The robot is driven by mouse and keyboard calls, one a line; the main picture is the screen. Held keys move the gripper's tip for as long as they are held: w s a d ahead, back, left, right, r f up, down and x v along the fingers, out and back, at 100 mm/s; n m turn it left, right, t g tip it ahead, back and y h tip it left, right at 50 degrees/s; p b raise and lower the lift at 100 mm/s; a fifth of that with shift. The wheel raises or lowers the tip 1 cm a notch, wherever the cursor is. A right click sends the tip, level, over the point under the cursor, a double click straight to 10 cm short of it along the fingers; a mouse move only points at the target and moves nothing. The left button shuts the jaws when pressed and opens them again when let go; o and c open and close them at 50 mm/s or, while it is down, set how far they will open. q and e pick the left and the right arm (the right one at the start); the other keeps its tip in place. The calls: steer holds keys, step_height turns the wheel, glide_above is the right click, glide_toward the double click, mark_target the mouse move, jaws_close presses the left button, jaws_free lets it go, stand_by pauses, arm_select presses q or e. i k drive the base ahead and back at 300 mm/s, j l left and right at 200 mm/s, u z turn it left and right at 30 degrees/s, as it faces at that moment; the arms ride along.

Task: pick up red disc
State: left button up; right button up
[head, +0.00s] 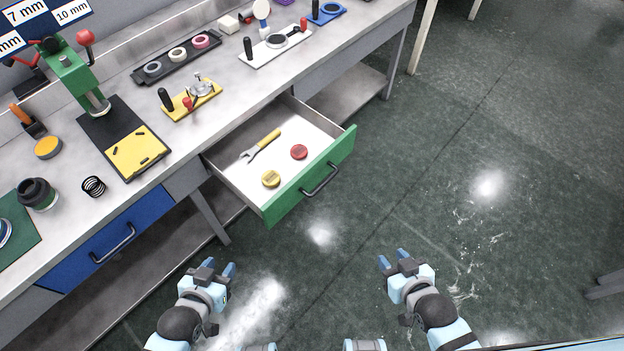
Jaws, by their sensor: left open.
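The red disc (299,152) lies flat on the white bottom of the open green-fronted drawer (339,152), towards its front right. A yellow disc (271,179) and a yellow-handled wrench (262,145) lie in the same drawer, apart from the red disc. My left gripper (219,268) is open and empty over the floor, below and left of the drawer. My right gripper (391,260) is over the floor, below and right of the drawer, with nothing visible in it; its fingertips look apart.
The grey workbench (229,85) holds a green press (72,75), a yellow fixture (192,100), a black tray of rings (178,56) and other parts. A closed blue drawer (115,238) is at left. The floor right of the drawer is clear.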

mark_target(298, 151)
steer(key=i+l+u, duration=0.1)
steer(key=u, duration=0.35)
steer(key=l+u, duration=0.1)
steer(key=u, duration=0.3)
steer(key=i+l+u, duration=0.1)
steer(key=u, duration=0.35)
steer(key=l+u, duration=0.3)
steer(key=l, duration=0.2)
steer(key=l+u, duration=0.3)
steer(key=l, duration=0.95)
steer(key=k+l+u, duration=0.15)
steer(key=l, duration=0.55)
